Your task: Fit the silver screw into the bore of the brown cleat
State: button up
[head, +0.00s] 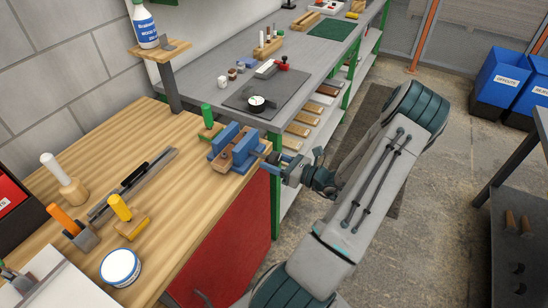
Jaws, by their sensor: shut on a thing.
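A blue vise (240,152) stands at the right corner of the wooden bench. A small brown piece (233,139) shows between its blue jaws and looks like the brown cleat; its bore cannot be made out. My gripper (273,160) is at the right side of the vise, just off the bench edge, with my arm reaching in from the right. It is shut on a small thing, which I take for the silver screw. The screw is too small and too hidden to see clearly. I cannot tell whether it touches the cleat.
A yellow-handled piece (120,207), a metal ruler (132,184) and a round tin (120,267) lie on the wooden bench. A grey bench (215,68) with a dial gauge (257,103) stands behind.

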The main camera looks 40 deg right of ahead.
jog(key=shift+m+p, duration=0.35)
jog(key=shift+m, duration=0.55)
jog(key=o, duration=0.9)
jog(key=shift+o, duration=0.2)
jog(key=b+v, duration=0.3)
jog(key=v, duration=1.1)
